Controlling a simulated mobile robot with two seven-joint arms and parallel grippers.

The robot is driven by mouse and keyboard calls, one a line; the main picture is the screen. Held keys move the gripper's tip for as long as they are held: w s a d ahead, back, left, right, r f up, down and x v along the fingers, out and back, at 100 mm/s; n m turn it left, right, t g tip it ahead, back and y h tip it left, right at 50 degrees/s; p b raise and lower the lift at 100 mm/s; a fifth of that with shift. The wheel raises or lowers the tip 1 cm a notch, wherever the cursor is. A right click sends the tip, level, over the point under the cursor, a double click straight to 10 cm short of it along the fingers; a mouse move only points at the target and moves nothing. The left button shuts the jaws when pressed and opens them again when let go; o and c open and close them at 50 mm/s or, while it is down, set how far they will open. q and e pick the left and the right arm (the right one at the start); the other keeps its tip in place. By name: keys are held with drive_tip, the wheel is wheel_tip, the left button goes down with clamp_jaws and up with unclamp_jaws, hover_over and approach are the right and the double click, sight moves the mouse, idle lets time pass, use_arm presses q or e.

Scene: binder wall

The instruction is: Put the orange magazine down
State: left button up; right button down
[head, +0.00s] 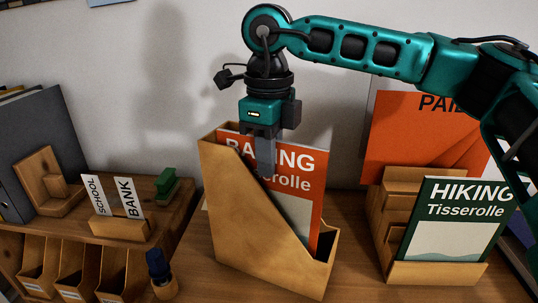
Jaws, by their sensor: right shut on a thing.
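The orange magazine (307,210), titled in part "BA...ING Tisserolle", stands upright inside a wooden magazine file (238,216). The file's sloped side hides its lower left part. My right gripper (267,160) points down from above and is shut on the magazine's upper part, covering some of the title. I cannot tell whether the magazine's lower edge touches the file's floor. My left gripper is not in view.
A wooden stand (436,273) at right holds a green "HIKING" magazine (451,219). An orange poster (415,139) stands behind it. At left, a low shelf unit (163,226) carries SCHOOL and BANK cards (129,199), a green stapler-like object (166,182) and a wooden bookend (42,180).

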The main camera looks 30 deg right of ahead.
drive_tip(key=shift+f, duration=0.3)
drive_tip(key=c, duration=1.2)
unclamp_jaws()
drive_tip(key=shift+o, duration=0.2)
drive_tip(key=shift+r, duration=0.1)
wheel_tip(320, 180, up, 13)
drive_tip(key=shift+p, duration=0.5)
